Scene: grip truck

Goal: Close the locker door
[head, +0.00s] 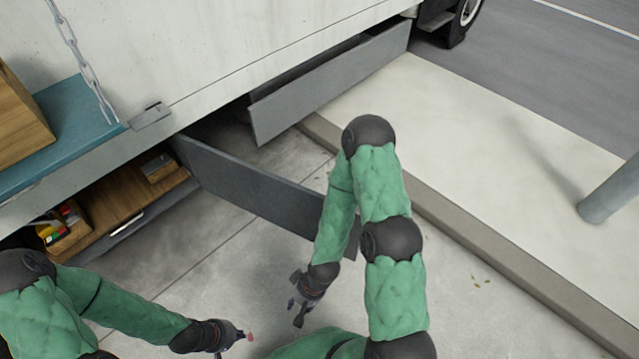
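The locker door (245,187) is a long dark grey panel under the white truck body. It stands swung out from the locker opening, its far end passing behind my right arm. The open locker (115,205) shows a wooden floor inside. My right gripper (297,309) points down over the pavement, on the near side of the door and apart from it; its fingers look spread and empty. My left gripper (240,340) is low at the bottom of the picture, in front of the locker and away from the door; its fingers are too small to tell their opening.
A wooden box with coloured items (65,228) sits in the locker. A teal shelf (75,130) hangs on a chain (85,65) above. Another grey panel (330,85) is farther along the truck. A kerb (470,235) and grey post (612,190) are at right.

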